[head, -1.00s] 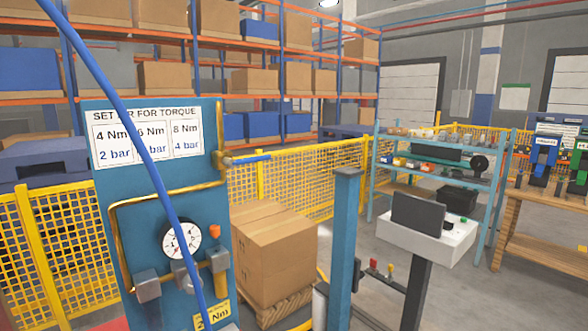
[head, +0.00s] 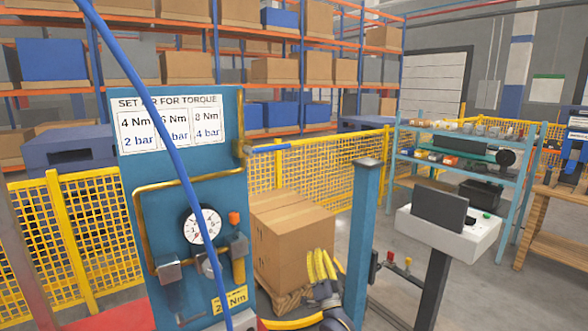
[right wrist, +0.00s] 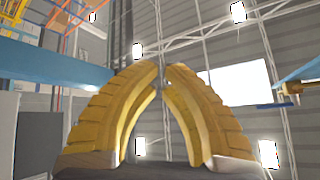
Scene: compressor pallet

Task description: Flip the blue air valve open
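The blue air valve lever (head: 268,148) sticks out to the right, roughly level, from a brass fitting on the upper right edge of the blue panel (head: 232,115). My right gripper (head: 320,265) has yellow fingers pointing up. It is low in the head view, below and to the right of the lever, and apart from it. In the right wrist view the fingertips (right wrist: 162,72) meet with nothing held between them. That view also shows a brass fitting (right wrist: 292,88) with a dark blue lever (right wrist: 274,106) at the right edge. My left gripper is not in view.
A gauge (head: 202,226) and brass pipes are on the panel, with a blue hose (head: 150,110) across its front. A blue post (head: 362,220) stands right of my right gripper. Cardboard boxes (head: 292,235) and a yellow fence (head: 300,170) are behind.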

